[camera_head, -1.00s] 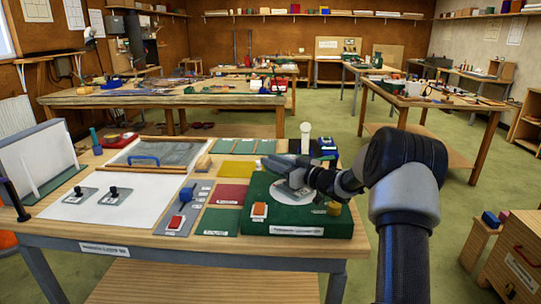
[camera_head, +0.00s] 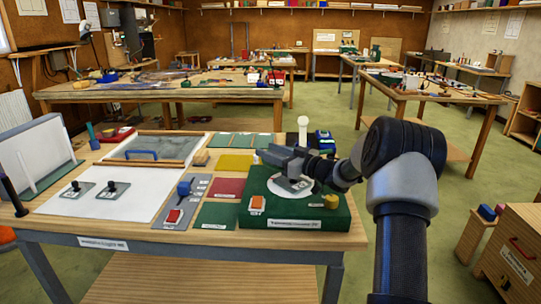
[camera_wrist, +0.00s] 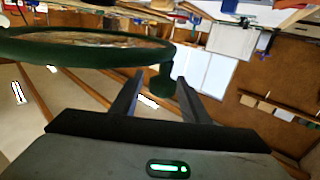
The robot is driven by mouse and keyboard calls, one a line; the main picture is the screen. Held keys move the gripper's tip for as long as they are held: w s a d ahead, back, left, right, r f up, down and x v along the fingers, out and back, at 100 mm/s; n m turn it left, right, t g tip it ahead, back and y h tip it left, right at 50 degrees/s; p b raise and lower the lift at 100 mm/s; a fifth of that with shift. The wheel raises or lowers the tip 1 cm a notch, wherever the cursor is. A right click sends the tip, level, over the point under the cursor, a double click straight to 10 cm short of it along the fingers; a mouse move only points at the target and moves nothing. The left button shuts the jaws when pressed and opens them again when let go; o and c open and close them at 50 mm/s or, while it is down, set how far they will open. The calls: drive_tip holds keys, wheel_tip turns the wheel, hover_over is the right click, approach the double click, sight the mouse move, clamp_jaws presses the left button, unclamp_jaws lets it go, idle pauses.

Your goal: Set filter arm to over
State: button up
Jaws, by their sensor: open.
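In the wrist view a dark green ring with a see-through, brownish middle (camera_wrist: 90,48) fills the upper left; it looks like the filter arm's frame. A short dark green grip (camera_wrist: 164,80) at its right end lies between or just beyond my open fingers (camera_wrist: 160,76); I cannot tell if they touch it. In the head view my gripper (camera_head: 278,156) is above the back of the green box (camera_head: 330,212), which bears a white disc (camera_head: 290,186), an orange switch (camera_head: 256,203) and a yellow knob (camera_head: 331,201). My gripper hides the ring there.
Left of the box are coloured sheets (camera_head: 228,188), a grey plate with blue and red controls (camera_head: 180,213), and two black knobs on plates (camera_head: 112,188). A white-topped post (camera_head: 303,124) and a blue object (camera_head: 325,141) stand behind the box.

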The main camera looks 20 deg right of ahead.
wheel_tip(320, 180, up, 9)
drive_tip(key=shift+p, duration=0.45)
drive_tip(key=shift+f, duration=0.1)
drive_tip(key=shift+c, duration=0.3)
